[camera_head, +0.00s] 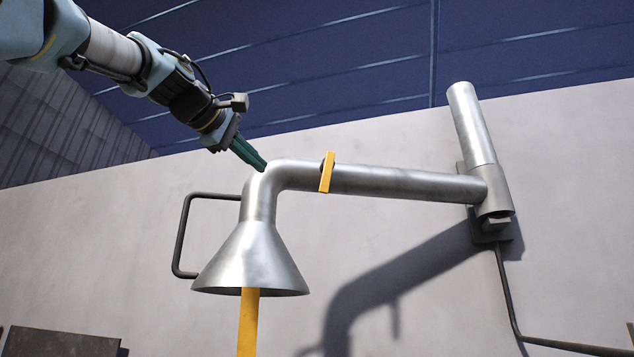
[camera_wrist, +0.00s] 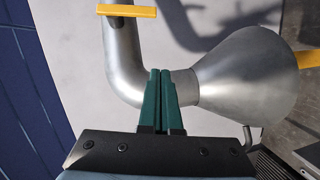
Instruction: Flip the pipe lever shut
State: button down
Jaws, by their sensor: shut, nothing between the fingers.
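A grey metal pipe (camera_head: 395,183) reaches out from a wall mount and bends down at its near end into a flared cone (camera_head: 250,258). A short yellow lever (camera_head: 327,172) sits crosswise on the pipe near the bend; it also shows at the top of the wrist view (camera_wrist: 127,11). My gripper (camera_head: 262,166) has dark green fingers, pressed together and empty. In the head view their tips are at the upper edge of the bend. In the wrist view the fingers (camera_wrist: 160,75) overlap the pipe between bend and cone (camera_wrist: 245,85); I cannot tell whether they touch it.
A dark bent rod handle (camera_head: 178,235) stands out left of the cone. A yellow strip (camera_head: 248,320) hangs below the cone. An upright metal cylinder (camera_head: 472,125) stands at the wall mount, with a thin dark conduit (camera_head: 508,300) below. Space above the pipe is clear.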

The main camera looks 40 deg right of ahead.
notch_tip(320, 180, up, 3)
jog(key=s, duration=0.2)
jog(key=p, duration=0.3)
send_near(324, 182)
jog(key=w+d, duration=0.1)
jog(key=w, duration=0.4)
jog(key=shift+g+h, duration=0.3)
jog(key=d, duration=0.1)
jog(key=s+d+p, duration=0.1)
jog(key=d, duration=0.2)
jog(key=shift+s+d+f+p, duration=0.15)
jog(key=shift+s+f+p, duration=0.05)
jog(key=shift+f+p, duration=0.2)
jog(key=b, duration=0.2)
jog(key=d+f+n+h+b, duration=0.1)
jog(key=b, duration=0.1)
jog(key=shift+s+d+f+h, duration=0.15)
jog(key=shift+s+d+h, duration=0.15)
jog(key=shift+s, duration=0.2)
